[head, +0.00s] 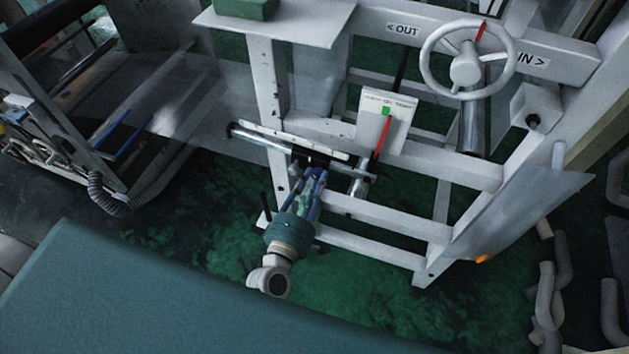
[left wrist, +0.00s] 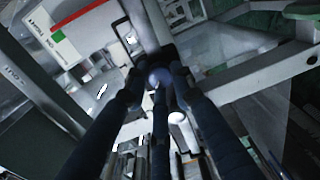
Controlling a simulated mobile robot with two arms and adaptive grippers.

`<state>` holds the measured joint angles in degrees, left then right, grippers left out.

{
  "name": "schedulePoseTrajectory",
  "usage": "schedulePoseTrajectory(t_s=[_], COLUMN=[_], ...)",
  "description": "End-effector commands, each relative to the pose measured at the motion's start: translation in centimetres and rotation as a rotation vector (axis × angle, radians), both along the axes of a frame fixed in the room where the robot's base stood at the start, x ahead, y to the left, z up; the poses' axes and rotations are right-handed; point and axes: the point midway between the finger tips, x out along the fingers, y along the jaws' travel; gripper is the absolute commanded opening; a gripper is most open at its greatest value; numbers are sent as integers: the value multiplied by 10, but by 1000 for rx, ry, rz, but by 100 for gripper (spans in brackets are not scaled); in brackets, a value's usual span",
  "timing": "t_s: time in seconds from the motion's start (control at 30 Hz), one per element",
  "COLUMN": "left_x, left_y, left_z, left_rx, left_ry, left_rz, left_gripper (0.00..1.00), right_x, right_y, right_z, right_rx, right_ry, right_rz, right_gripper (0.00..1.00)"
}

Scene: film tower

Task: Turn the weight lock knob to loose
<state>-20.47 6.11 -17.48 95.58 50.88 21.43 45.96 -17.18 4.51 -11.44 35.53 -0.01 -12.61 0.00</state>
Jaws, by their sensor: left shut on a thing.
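My left gripper (head: 312,180) reaches up from below to the white frame in the head view. In the head view the knob is hidden behind the fingers and a dark bracket. My right gripper is in neither view.
A white plate (head: 397,104) with a green mark and a red pointer stands right of the gripper. A handwheel (head: 465,70) sits between OUT and IN labels. White frame rails (head: 375,212) lie close to the gripper. A teal surface (head: 150,300) fills the lower left.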

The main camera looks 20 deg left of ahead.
Motion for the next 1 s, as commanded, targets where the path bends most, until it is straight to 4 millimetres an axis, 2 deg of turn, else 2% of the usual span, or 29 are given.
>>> schedulePoseTrajectory(t_s=[0.13, 0.17, 0.23, 0.5, 0.63, 0.77, 1.0], left_x=[0, 0, 0, 0, -8, -30, -82], left_y=[2, 2, 1, 1, 1, 2, 4], left_z=[1, 1, 1, 1, 0, 0, 2], left_rx=[0, 0, 0, 1, 2, 2, 2], left_ry=[-2, -2, -2, -1, 0, 3, 2], left_rz=[3, 3, 3, 1, 1, 0, 1], left_gripper=[0, 30, 43, 43, 43, 43, 43], right_x=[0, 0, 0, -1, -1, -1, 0], right_y=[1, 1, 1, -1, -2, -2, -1], right_z=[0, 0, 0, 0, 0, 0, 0], right_rx=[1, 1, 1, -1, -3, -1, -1], right_ry=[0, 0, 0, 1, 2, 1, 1], right_rz=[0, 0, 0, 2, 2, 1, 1], right_gripper=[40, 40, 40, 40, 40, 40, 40])
